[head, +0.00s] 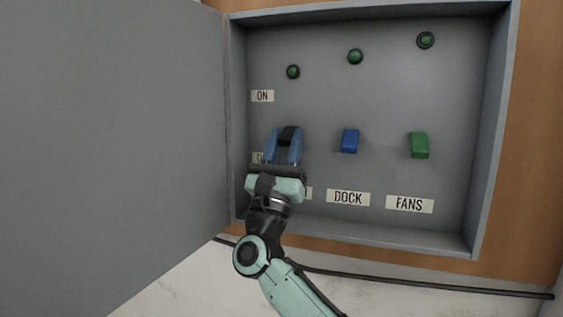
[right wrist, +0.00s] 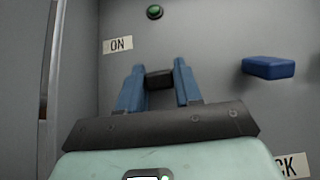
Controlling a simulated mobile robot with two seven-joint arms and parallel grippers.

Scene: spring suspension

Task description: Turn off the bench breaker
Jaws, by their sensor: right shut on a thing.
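A black breaker switch (head: 288,135) is the leftmost of three in the grey breaker box. My right gripper (head: 286,143) has its blue fingers on either side of this switch and is shut on it. In the right wrist view the black switch (right wrist: 158,79) sits between the blue fingertips. The label under it is mostly hidden behind my gripper, so I cannot read its name. A green lamp (head: 293,72) is above this switch. The "ON" label (head: 262,96) is to the upper left, and another label lower down is partly covered by the gripper. My left gripper is not in view.
A blue switch (head: 350,141) labelled "DOCK" and a green switch (head: 419,145) labelled "FANS" stand to the right, each with a green lamp above. The open grey door (head: 110,140) fills the left side. The box's side walls and lower rim surround the gripper's space.

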